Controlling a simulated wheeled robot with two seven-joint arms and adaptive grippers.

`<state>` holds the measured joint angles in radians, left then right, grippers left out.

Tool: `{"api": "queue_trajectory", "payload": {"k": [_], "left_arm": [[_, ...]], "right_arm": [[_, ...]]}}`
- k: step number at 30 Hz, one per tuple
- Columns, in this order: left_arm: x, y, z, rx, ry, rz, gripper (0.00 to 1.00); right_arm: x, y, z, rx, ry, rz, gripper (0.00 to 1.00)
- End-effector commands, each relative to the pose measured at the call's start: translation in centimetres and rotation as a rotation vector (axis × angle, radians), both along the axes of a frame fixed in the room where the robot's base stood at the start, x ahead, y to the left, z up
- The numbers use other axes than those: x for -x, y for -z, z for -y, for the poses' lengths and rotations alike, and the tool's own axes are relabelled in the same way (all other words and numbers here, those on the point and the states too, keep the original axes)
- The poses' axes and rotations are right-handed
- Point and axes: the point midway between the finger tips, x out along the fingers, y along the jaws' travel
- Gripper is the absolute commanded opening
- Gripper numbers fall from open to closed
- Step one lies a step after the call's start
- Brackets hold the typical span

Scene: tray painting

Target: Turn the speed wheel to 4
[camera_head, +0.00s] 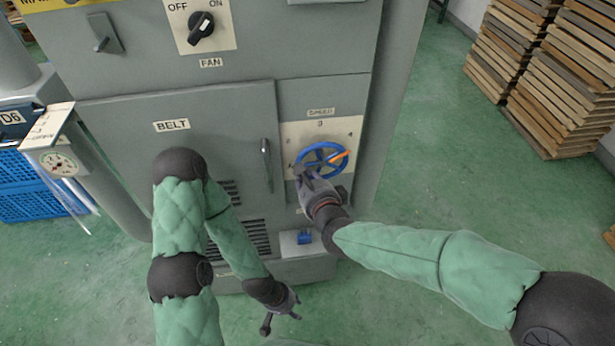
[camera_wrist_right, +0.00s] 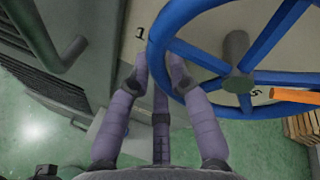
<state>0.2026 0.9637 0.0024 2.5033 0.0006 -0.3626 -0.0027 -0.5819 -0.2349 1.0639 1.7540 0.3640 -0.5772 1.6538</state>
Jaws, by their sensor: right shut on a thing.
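The blue speed wheel (camera_head: 309,149) sits on a pale dial plate (camera_head: 350,129) under a small label, with a 3 at the plate's top. Its orange pointer (camera_head: 340,156) points right and slightly up. In the right wrist view the wheel's rim (camera_wrist_right: 190,60) is large, a 1 shows at left, and the orange pointer (camera_wrist_right: 298,96) lies beside a 5. My right gripper (camera_head: 306,174) is at the wheel's lower left; its fingers (camera_wrist_right: 156,66) are shut on the rim, one on each side. My left gripper (camera_head: 283,316) hangs low in front of the cabinet, fingers spread, empty.
The grey cabinet has a BELT door with a vertical handle (camera_head: 265,152) left of the wheel and a FAN knob (camera_head: 201,27) above. A blue part (camera_head: 304,238) on a ledge is below. Wooden stacks (camera_head: 560,85) stand right; the green floor between is clear.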

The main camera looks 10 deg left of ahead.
Motion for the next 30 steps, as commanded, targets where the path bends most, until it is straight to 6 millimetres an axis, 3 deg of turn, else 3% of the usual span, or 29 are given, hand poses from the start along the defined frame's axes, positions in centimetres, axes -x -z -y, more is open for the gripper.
{"api": "queue_trajectory", "payload": {"k": [14, 15, 17, 18, 30], "left_arm": [[0.0, 0.02, 0.0, 0.0, 0.0, 0.0, 0.4], [0.0, 0.02, 0.0, 0.0, 0.0, 0.0, 0.4], [0.01, 0.02, 0.0, 0.0, 0.0, 0.0, 0.4], [0.01, 0.02, 0.0, 0.0, 0.0, 0.0, 0.4], [0.0, 0.02, 0.01, 0.0, 0.0, 0.0, 0.4]], "right_arm": [[0.23, 0.24, -0.22, -0.008, -0.007, -0.008, 0.0], [0.23, 0.23, -0.22, -0.008, -0.007, -0.008, 0.26], [0.21, 0.2, -0.2, -0.008, -0.007, -0.007, 0.43], [0.18, 0.18, -0.19, -0.008, -0.005, -0.007, 0.46], [0.35, -0.2, 0.08, -0.012, -0.002, -0.003, 0.46]]}}
